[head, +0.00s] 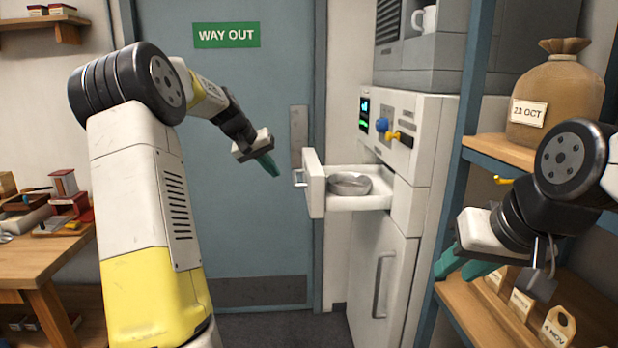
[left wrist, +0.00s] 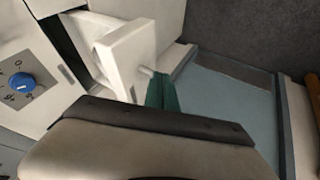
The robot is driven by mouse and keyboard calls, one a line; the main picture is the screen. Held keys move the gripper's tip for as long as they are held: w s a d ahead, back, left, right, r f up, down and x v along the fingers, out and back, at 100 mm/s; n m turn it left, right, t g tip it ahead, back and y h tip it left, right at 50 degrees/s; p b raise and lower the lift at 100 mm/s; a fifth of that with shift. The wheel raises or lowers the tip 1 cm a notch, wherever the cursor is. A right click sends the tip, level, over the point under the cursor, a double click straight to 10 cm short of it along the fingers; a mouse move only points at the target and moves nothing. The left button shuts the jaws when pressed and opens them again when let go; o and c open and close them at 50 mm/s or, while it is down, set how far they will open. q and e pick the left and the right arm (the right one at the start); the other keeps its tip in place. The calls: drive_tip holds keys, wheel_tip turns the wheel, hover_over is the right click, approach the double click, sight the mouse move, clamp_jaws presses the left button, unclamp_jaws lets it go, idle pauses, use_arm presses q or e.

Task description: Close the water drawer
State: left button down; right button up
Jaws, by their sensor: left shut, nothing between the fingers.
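The white water drawer (head: 314,190) is pulled out of the white machine (head: 436,125), with a round metal dish (head: 350,185) inside it. Its front has a small bar handle (head: 299,178). My left gripper (head: 270,166) is shut and empty, just left of the handle, with its teal fingers pointing down and towards the drawer. In the left wrist view the drawer front (left wrist: 128,55) lies just beyond the shut fingers (left wrist: 161,92), which overlap the handle's end; I cannot tell whether they touch. My right gripper (head: 461,265) is open and empty beside the shelf.
The machine carries a blue knob (head: 382,125), a yellow lever (head: 393,136) and a lit screen. A blue-framed shelf (head: 503,149) with a sack (head: 556,92) stands at right. A blue door (head: 245,220) is behind. A cluttered wooden table (head: 40,255) is at left.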

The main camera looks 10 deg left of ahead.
use_arm(q)
drive_tip(key=w+d+f, duration=0.5)
drive_tip(key=d+f, duration=0.2)
drive_tip(key=shift+w+f, duration=0.25)
drive_tip(key=shift+d, duration=0.15)
drive_tip(key=w+d, duration=0.2)
drive_tip(key=d, duration=0.6)
drive_tip(key=w+d, duration=0.2)
drive_tip(key=d, duration=0.6)
drive_tip(key=w+d, duration=0.3)
drive_tip(key=d, duration=0.6)
drive_tip(key=shift+w+d, duration=0.1)
drive_tip(key=shift+d, duration=0.25)
drive_tip(key=shift+r, duration=0.1)
